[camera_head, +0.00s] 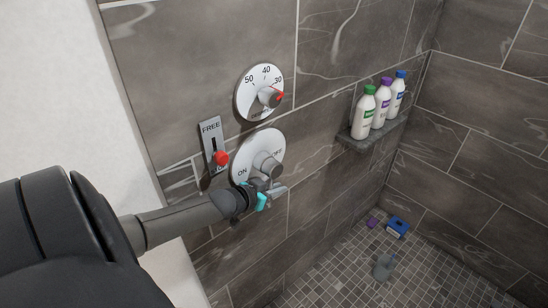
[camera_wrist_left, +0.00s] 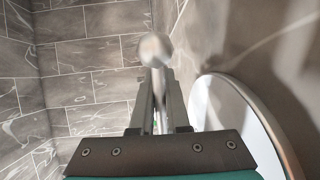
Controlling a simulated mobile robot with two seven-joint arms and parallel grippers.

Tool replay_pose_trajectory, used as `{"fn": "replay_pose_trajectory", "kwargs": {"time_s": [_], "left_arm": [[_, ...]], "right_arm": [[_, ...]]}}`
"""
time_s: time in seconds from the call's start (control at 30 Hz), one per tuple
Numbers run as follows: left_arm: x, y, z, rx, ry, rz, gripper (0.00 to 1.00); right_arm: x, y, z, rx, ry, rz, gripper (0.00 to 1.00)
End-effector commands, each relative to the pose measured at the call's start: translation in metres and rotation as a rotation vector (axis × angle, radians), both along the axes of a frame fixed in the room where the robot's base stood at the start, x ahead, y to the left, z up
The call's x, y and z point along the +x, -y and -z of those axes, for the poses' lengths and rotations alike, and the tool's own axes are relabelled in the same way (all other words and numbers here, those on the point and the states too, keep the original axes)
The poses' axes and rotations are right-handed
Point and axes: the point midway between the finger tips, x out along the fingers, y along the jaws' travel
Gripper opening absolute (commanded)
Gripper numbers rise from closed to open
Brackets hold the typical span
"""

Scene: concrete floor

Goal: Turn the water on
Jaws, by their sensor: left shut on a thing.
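The round white ON/OFF dial (camera_head: 246,150) is on the tiled wall, with a grey metal handle (camera_head: 266,164) at its centre. My left gripper (camera_head: 275,191) is at the dial's lower edge, shut on the handle's lever. In the left wrist view the fingers (camera_wrist_left: 160,98) are closed around the metal lever, and its rounded end (camera_wrist_left: 154,48) shows beyond them. The dial's white disc (camera_wrist_left: 245,125) is close by on the right. The gripper hides part of the lever and the dial's lower rim. My right gripper is not in view.
A temperature dial (camera_head: 250,92) with a red-marked knob is above. A FREE slider plate (camera_head: 210,135) with a red knob (camera_head: 221,158) is left. Several bottles (camera_head: 363,114) stand on a corner shelf (camera_head: 372,138).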

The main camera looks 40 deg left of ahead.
Motion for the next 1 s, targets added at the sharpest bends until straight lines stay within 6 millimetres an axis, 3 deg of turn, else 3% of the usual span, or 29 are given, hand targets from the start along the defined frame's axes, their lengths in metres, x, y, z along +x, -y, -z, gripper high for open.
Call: {"fn": "replay_pose_trajectory", "kwargs": {"time_s": [0.5,0.53,0.77,1.0], "left_arm": [[0.0023,-0.001,0.0016,0.002,-0.018,-0.001,0.0],[0.0023,-0.0011,0.0016,0.002,-0.017,-0.001,0.16],[0.0026,-0.0008,0.001,0.002,-0.016,-0.001,0.41],[0.0029,-0.0005,0.0005,0.002,-0.014,0.0,0.43]], "right_arm": [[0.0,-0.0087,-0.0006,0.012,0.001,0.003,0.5],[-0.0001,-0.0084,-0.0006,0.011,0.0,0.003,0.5],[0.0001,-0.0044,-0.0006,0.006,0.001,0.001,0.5],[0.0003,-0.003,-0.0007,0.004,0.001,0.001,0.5]]}}
